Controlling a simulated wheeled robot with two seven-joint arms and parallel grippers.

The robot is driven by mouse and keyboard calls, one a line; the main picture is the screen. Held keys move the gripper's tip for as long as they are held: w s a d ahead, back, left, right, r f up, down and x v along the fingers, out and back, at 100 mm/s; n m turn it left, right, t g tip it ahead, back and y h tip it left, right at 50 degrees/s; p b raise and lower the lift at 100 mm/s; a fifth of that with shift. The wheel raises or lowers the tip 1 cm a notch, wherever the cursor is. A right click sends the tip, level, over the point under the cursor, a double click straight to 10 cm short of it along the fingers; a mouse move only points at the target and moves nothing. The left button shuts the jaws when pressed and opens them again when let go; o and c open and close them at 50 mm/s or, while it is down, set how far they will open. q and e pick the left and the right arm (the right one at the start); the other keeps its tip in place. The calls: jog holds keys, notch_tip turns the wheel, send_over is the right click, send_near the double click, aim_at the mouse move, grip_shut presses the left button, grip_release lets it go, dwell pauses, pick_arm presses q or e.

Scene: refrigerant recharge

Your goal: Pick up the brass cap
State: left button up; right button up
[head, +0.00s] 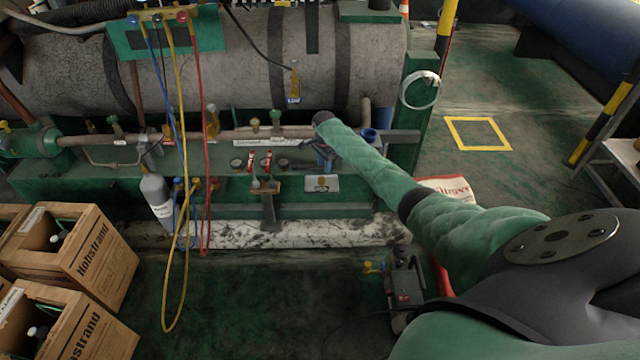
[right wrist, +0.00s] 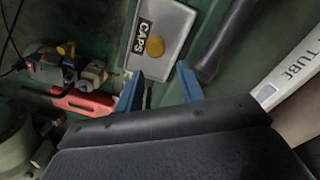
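The brass cap (right wrist: 155,46) is a round, yellow disc lying in a shallow pale tray (right wrist: 172,22) labelled "CAPS". The tray also shows in the head view (head: 334,187), on the green bench in front of the large tank. My right gripper (right wrist: 160,78) has its two blue fingers apart, with nothing held between them. Its fingertips are close to the tray's near edge, and the cap lies beyond them, not between them. In the head view the right gripper (head: 325,156) is small, just behind the tray. My left gripper is in neither view.
A dark bar (right wrist: 215,45) runs beside the tray in the wrist view. Blue, yellow and red hoses (head: 205,130) hang left of the tray. A grey cylinder (head: 157,200) stands further left, near wooden crates (head: 85,250). A pump (head: 403,285) sits on the floor.

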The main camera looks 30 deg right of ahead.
aim_at(322, 178)
jog(key=shift+f, duration=0.9)
jog(key=shift+s+a+f, duration=0.15)
jog(key=shift+a+f, duration=0.1)
jog(key=shift+f, duration=0.3)
jog(key=f, duration=0.3)
jog(key=shift+s+a+f, duration=0.1)
jog(key=shift+a+f, duration=0.1)
jog(key=shift+a, duration=0.1)
jog(key=shift+f, duration=0.35)
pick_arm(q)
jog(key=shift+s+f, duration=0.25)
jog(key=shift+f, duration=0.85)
pick_arm(e)
jog(key=shift+c, duration=0.5)
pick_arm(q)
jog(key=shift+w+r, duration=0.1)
pick_arm(e)
jog(key=c, duration=0.6)
